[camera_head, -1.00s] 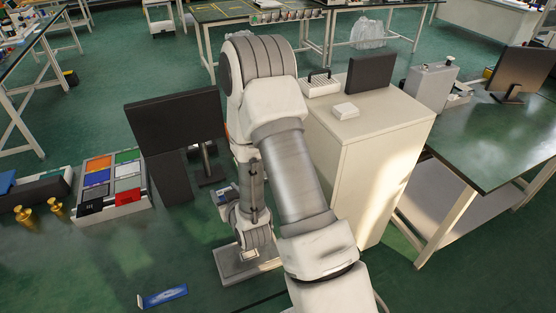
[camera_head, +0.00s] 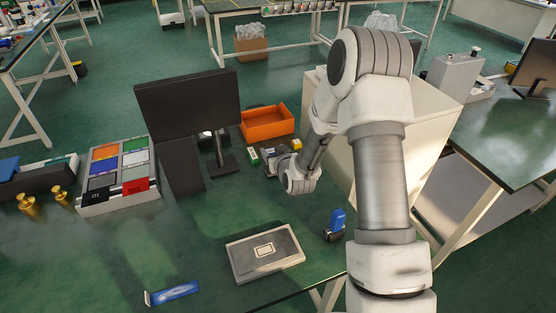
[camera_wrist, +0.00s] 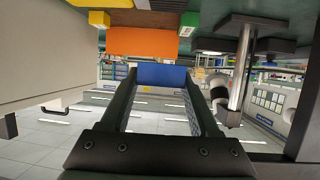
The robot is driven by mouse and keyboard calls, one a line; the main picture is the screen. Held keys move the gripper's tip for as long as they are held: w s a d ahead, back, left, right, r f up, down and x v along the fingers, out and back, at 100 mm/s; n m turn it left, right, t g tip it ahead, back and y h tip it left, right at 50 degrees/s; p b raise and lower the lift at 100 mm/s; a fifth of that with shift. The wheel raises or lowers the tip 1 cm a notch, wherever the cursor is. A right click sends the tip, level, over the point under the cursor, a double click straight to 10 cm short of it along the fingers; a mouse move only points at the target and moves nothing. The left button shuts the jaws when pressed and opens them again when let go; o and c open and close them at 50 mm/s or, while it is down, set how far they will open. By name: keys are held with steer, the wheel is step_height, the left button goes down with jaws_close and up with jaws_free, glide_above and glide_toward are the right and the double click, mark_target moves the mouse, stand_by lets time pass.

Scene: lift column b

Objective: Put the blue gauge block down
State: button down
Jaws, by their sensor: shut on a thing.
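The blue gauge block (camera_wrist: 162,75) is held between the two fingertips of my gripper (camera_wrist: 163,82) in the wrist view. In the head view my gripper (camera_head: 277,157) is past the wrist, above the far part of the green table, just in front of the orange bin (camera_head: 267,123). I cannot make out the block there. The wrist view looks upside down, with the orange bin (camera_wrist: 142,41) beyond the block. A grey plate with a pale square (camera_head: 264,252) lies nearer on the table.
A black monitor (camera_head: 188,103) stands left of my gripper. A small green-and-white block (camera_head: 253,156) and a yellow one (camera_head: 297,144) are close by. A compartment tray (camera_head: 118,175) is at left, a blue upright item (camera_head: 337,218) at right.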

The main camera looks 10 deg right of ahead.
steer(key=w+d+r+y+b, duration=0.1)
steer(key=w+r+b, duration=0.15)
steer(key=w, duration=0.35)
steer(key=w+d+r+b, duration=0.1)
steer(key=w+d+b, duration=0.15)
steer(key=w, duration=0.35)
steer(key=shift+n, duration=0.4)
steer(key=f, duration=0.3)
steer(key=f+b, duration=0.1)
steer(key=f, duration=0.2)
steer(key=a+f+b, duration=0.1)
steer(key=f, duration=0.2)
steer(key=shift+w+f, duration=0.1)
steer(key=shift+f, duration=0.2)
steer(key=shift+f, duration=0.1)
steer(key=shift+f+b, duration=0.35)
steer(key=shift+b, duration=0.25)
steer(key=shift+f, duration=0.2)
